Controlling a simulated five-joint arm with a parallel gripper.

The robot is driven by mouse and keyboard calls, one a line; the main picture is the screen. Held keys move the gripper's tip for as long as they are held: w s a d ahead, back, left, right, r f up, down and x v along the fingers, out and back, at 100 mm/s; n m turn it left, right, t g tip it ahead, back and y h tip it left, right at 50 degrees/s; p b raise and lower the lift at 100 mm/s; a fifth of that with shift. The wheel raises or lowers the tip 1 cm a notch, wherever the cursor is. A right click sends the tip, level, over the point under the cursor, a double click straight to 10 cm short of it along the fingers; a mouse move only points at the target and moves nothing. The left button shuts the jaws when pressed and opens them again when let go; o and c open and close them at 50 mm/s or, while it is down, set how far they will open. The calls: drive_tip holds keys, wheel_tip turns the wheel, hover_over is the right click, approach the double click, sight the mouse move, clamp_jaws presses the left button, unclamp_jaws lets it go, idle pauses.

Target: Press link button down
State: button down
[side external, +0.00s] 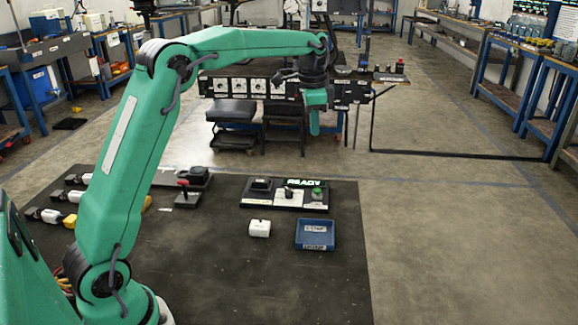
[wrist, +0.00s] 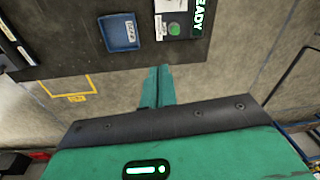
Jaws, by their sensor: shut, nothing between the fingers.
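A control panel (side external: 268,206) lies on the dark mat, with a lit green READY display (side external: 304,183) at its back edge. A round green button (side external: 317,194) sits at its right end; I cannot read whether it is labelled link. The button also shows in the wrist view (wrist: 174,29), near the top. My gripper (side external: 314,132) is shut and empty, pointing down, well above the panel and apart from it. In the wrist view its closed fingers (wrist: 156,72) lie over bare floor beyond the mat edge.
A joystick unit (side external: 187,200) stands to the left. A bench with black-and-white panels (side external: 222,86) stands behind. The mat's front right is clear.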

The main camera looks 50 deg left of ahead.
drive_tip(key=m+g, duration=0.1)
drive_tip(key=m, duration=0.1)
hover_over(317, 190)
wheel_tip(317, 190, down, 7)
drive_tip(key=shift+w, duration=0.15)
drive_tip(key=shift+f, duration=0.2)
wheel_tip(317, 190, down, 14)
drive_tip(key=shift+r, duration=0.1)
idle(0.8)
drive_tip(key=shift+f, duration=1.3)
wheel_tip(317, 190, up, 16)
drive_tip(key=shift+w+f, duration=0.15)
drive_tip(key=shift+w, duration=0.05)
drive_tip(key=shift+a, duration=0.1)
